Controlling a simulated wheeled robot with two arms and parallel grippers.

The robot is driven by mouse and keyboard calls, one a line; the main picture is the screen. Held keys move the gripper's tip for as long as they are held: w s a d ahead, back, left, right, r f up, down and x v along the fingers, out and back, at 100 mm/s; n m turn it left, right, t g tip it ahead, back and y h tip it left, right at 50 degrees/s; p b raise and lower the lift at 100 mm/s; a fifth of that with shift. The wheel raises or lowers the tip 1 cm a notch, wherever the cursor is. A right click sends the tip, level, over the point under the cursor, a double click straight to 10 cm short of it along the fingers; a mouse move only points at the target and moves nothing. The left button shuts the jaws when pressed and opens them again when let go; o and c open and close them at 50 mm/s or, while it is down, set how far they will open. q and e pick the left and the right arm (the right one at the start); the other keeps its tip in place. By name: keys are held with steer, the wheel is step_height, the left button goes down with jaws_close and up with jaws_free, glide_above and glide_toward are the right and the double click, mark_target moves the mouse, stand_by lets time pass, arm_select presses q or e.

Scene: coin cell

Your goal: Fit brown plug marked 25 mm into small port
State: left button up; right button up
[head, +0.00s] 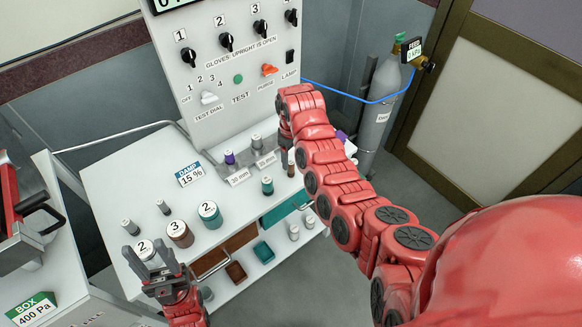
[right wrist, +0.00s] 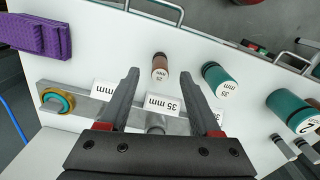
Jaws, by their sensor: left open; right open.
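The brown plug (right wrist: 160,68) marked 25 mm stands on the white table top in the right wrist view. My right gripper (right wrist: 160,74) is open, its two fingers pointing toward the plug with a gap on each side. In the head view the brown plug (head: 291,168) shows just below the right arm's end, which hides most of that gripper. A grey metal rail (right wrist: 75,103) holds a gold and green ring fitting (right wrist: 57,101) at its left end. I cannot tell which opening is the small port.
A teal plug (right wrist: 221,79) stands right of the brown one. A purple block (right wrist: 38,36) lies at upper left. Number cards such as 35 mm (right wrist: 161,106) line the rail. The control panel (head: 215,75) rises behind.

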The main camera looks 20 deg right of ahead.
mark_target(291, 162)
steer(key=shift+w+a+f+p, duration=0.1)
steer(key=shift+f+p, duration=0.45)
steer(key=shift+f, duration=1.2)
jaws_close()
